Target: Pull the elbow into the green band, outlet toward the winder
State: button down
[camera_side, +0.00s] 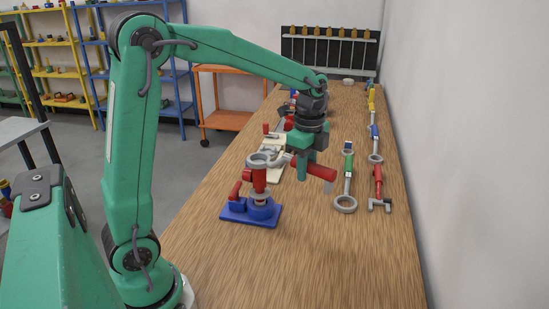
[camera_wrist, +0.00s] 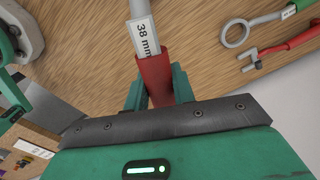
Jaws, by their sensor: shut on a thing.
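My gripper (camera_side: 308,168) is shut on the red handle (camera_side: 322,173) of a spanner. The wrist view shows this red grip (camera_wrist: 156,78) between the fingers, with a white "38 mm" label (camera_wrist: 144,38) on the shaft. In the side view the spanner's grey ring (camera_side: 262,159) is at the top of the red elbow valve (camera_side: 259,180); I cannot tell how fully it is seated. The elbow stands on a blue base (camera_side: 263,214), its red outlet pointing to the left. I cannot make out the green band or identify the winder.
A green-handled ring spanner (camera_side: 348,166) and a red fork-ended spanner (camera_side: 378,183) lie to the right, near the wall. A pale board (camera_side: 271,172) with red parts lies behind the valve. The near part of the wooden bench (camera_side: 330,265) is clear.

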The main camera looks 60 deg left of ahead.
jog(key=shift+f, duration=0.1)
jog(key=shift+f, duration=1)
jog(key=shift+s, duration=0.1)
jog(key=s+a+m, duration=0.2)
jog(key=s+m, duration=0.5)
jog(key=s, duration=0.1)
jog(key=s+a+m, duration=0.2)
jog(key=s+m, duration=0.5)
jog(key=s, duration=0.1)
jog(key=shift+s+a+m, duration=0.3)
jog(key=shift+s, duration=0.05)
dwell(1.1)
jog(key=shift+w+d, duration=0.1)
jog(key=shift+w, duration=0.05)
jog(key=shift+w+d+n, duration=0.35)
jog(key=shift+d+n, duration=0.1)
jog(key=shift+n, duration=0.15)
